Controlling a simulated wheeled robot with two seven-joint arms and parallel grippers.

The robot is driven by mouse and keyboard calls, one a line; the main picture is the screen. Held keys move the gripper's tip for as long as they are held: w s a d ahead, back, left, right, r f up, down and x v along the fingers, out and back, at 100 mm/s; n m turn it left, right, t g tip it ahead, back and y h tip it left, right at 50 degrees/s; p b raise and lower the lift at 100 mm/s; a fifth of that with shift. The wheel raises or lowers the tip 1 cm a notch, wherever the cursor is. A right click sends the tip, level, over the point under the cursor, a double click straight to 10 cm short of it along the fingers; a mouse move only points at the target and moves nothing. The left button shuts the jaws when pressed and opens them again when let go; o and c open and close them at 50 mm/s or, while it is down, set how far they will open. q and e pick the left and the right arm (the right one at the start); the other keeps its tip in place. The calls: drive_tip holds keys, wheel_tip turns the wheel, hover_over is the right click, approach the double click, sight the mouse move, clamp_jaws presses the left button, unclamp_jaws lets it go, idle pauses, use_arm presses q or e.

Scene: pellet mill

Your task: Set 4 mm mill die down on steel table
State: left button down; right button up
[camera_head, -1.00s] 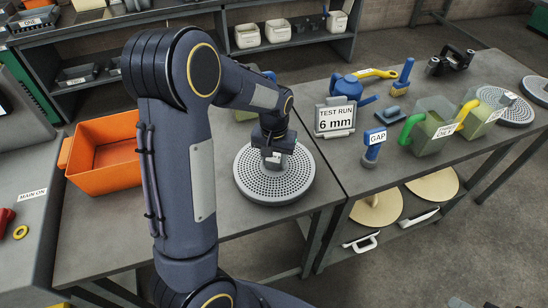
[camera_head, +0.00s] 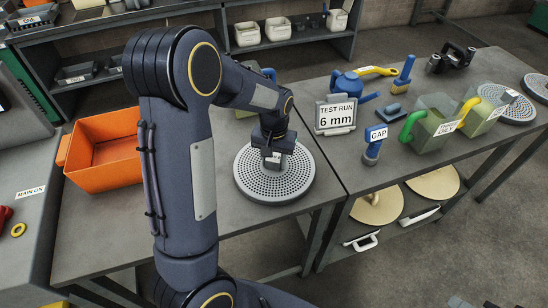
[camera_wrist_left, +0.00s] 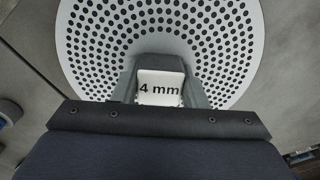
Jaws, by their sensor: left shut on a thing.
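The 4 mm mill die (camera_head: 292,186) is a round, light grey perforated disc. In the head view it lies flat at the steel table (camera_head: 225,222), near the table's right edge; I cannot tell whether it bears fully on the top. My left gripper (camera_head: 273,160) is above the disc's middle, shut on its central grip. In the left wrist view the die (camera_wrist_left: 90,45) fills the upper part, and its white "4 mm" label (camera_wrist_left: 160,88) shows between the fingers (camera_wrist_left: 160,95). My right gripper is not in view.
An orange bin (camera_head: 104,150) stands left on the same table. On the right table are a "TEST RUN 6 mm" sign (camera_head: 336,115), a blue "GAP" tool (camera_head: 373,145), green guards (camera_head: 432,125) and another perforated disc (camera_head: 515,108). The table's front strip is clear.

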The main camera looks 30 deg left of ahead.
use_arm(q)
drive_tip(key=shift+w+r, duration=0.1)
drive_tip(key=shift+r, duration=0.05)
drive_tip(key=c, duration=0.8)
unclamp_jaws()
drive_tip(key=shift+o, duration=0.8)
drive_tip(key=shift+s+f, duration=0.25)
drive_tip(key=o, duration=0.6)
drive_tip(key=shift+o, duration=0.2)
drive_tip(key=shift+r, duration=0.1)
drive_tip(key=shift+w+r, duration=0.1)
drive_tip(key=shift+r+p, duration=3.55)
drive_tip(key=shift+r, duration=0.95)
